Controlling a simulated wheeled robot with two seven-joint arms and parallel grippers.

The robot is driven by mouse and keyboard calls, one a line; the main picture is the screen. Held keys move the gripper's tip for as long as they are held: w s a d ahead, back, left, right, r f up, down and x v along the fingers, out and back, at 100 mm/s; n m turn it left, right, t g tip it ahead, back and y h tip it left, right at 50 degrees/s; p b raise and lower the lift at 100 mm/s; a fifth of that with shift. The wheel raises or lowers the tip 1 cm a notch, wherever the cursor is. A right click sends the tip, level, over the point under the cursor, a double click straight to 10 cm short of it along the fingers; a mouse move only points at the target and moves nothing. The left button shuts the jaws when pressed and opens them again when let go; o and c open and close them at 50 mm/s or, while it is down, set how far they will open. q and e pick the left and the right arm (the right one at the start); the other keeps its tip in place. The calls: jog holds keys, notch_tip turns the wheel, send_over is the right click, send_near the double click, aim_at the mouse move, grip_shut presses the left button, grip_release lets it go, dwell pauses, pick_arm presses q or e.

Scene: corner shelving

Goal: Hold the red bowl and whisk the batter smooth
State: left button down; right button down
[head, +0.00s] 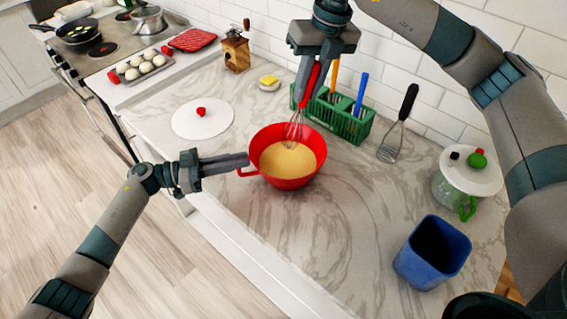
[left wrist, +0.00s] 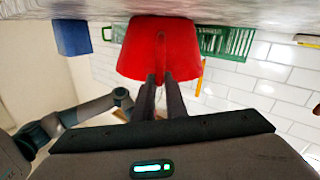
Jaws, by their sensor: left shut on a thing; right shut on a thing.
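The red bowl (head: 313,174) stands on the marble counter with yellow batter (head: 288,158) in it. My left gripper (head: 243,161) is shut on the bowl's handle at its left side. In the left wrist view the bowl (left wrist: 187,48) shows upside down with both fingers (left wrist: 166,80) at its handle. My right gripper (head: 311,76) is above the bowl, shut on the red handle of a whisk (head: 295,124). The whisk's wire end reaches down into the bowl. Its lowest part is hidden in the batter or too small to make out.
A green rack (head: 350,127) with utensils stands just behind the bowl. A blue container (head: 431,252) and a lidded glass jar (head: 452,190) stand at the right. A white lid (head: 202,118) lies at the left. The counter in front of the bowl is clear.

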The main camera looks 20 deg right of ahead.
jog(key=shift+r, duration=1.75)
pick_arm(q)
jog(key=c, duration=1.7)
grip_release()
jog(key=a, duration=1.2)
